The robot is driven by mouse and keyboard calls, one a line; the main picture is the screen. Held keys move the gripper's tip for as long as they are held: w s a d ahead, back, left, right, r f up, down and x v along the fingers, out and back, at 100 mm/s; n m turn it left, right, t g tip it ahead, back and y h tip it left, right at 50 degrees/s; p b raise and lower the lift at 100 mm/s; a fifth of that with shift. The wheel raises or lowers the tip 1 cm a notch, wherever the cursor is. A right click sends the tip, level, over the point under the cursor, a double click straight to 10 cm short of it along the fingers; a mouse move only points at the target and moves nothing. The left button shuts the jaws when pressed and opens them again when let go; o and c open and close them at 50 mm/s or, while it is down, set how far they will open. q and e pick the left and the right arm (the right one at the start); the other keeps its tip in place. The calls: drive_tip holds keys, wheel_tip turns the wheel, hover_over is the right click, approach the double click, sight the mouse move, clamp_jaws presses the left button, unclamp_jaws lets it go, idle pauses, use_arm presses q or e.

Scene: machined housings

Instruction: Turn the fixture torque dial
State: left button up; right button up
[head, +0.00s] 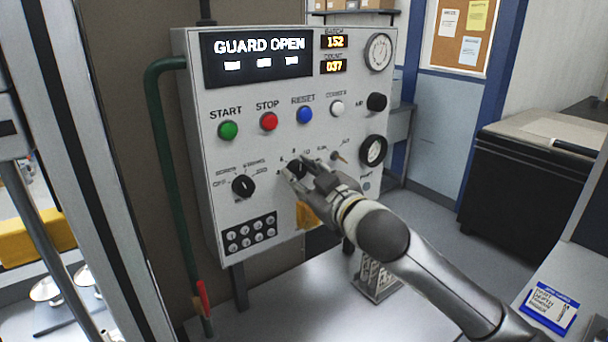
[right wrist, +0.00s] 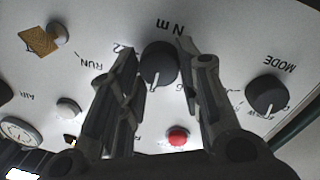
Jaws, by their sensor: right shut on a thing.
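The torque dial is a round black knob with a white pointer line, marked "N m" on the light grey control panel (head: 210,150). In the right wrist view the dial (right wrist: 158,66) sits between the two fingers of my right gripper (right wrist: 157,50), which is shut on it. The panel appears upside down there, and the pointer points toward the bottom of the picture. In the head view my right gripper (head: 302,176) reaches in from the lower right and covers most of the dial (head: 295,169) and part of its scale. My left gripper is not in view.
A mode knob (head: 243,186) is left of the dial. Green, red and blue buttons (head: 304,115) are above, under a display (head: 257,58) reading "GUARD OPEN". A green pipe (head: 160,150) runs along the panel's left side. A blue-edged card (head: 551,307) lies at lower right.

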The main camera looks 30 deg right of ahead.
drive_tip(key=shift+r+m+p, duration=0.15)
drive_tip(key=shift+m+p, duration=0.7)
drive_tip(key=shift+m, duration=0.45)
drive_tip(key=m+p, duration=0.2)
drive_tip(key=m, duration=0.1)
drive_tip(key=shift+r+m+g+p, duration=0.1)
drive_tip(key=shift+m+g+p, duration=0.2)
drive_tip(key=shift+p, duration=0.1)
drive_tip(key=m+p, duration=0.5)
drive_tip(key=shift+d, duration=0.1)
drive_tip(key=shift+m+y+p, duration=0.4)
drive_tip(key=shift+m+p, duration=0.2)
drive_tip(key=shift+m, duration=0.3)
drive_tip(key=shift+m+g+p, duration=0.3)
drive_tip(key=shift+m+p, duration=0.05)
drive_tip(key=shift+m, duration=0.35)
drive_tip(key=shift+d+m+y, duration=0.1)
drive_tip(key=shift+m+y, duration=0.2)
drive_tip(key=shift+m, duration=0.8)
